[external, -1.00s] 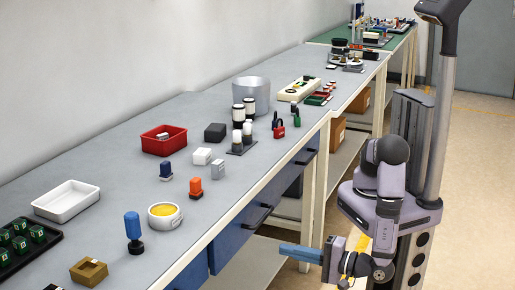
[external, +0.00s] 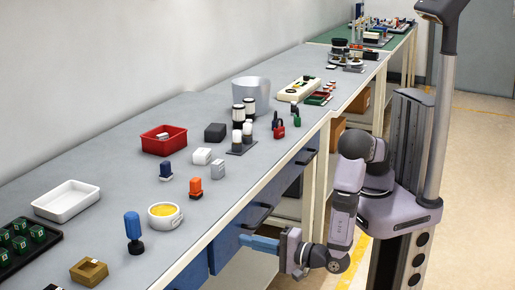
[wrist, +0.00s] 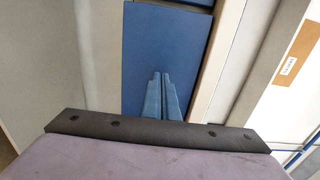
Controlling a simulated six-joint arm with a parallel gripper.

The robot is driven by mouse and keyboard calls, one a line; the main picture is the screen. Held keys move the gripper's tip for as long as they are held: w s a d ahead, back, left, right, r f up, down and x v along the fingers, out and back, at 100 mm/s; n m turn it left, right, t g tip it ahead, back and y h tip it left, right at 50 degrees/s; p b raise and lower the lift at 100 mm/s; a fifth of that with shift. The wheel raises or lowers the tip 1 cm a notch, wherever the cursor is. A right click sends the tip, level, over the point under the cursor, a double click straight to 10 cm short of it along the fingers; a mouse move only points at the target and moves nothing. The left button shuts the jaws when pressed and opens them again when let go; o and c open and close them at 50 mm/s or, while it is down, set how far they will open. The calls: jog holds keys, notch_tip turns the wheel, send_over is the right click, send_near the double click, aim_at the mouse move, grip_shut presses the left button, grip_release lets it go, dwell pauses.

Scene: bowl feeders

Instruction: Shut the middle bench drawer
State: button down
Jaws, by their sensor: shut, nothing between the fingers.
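Blue drawer fronts with dark handles line the side of the bench below its top. The drawer front (external: 225,246) nearest my gripper shows partly in the external view; I cannot tell how far it stands out. In the wrist view a blue panel (wrist: 165,40) fills the middle ahead of my fingers. My gripper (external: 246,240) is shut and empty, its blue fingers pointing left at the bench side, close to the drawer front. In the wrist view the fingertips (wrist: 160,76) overlap the blue panel; I cannot tell whether they touch it.
The bench top (external: 120,190) carries a white tray (external: 66,201), a yellow-filled cup (external: 165,216), a red bin (external: 164,140) and other small parts. A pale bench leg (external: 322,165) stands beyond the drawers. The floor to the right of my arm is clear.

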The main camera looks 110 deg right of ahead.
aim_at(232, 236)
jog(key=shift+x, duration=0.95)
jog(key=shift+p+x, duration=0.55)
jog(key=shift+x, duration=0.5)
jog(key=shift+r, duration=0.2)
jog(key=shift+a, duration=0.15)
jog(key=shift+s+a, duration=0.15)
jog(key=v, duration=1.4)
jog(key=shift+f, duration=0.15)
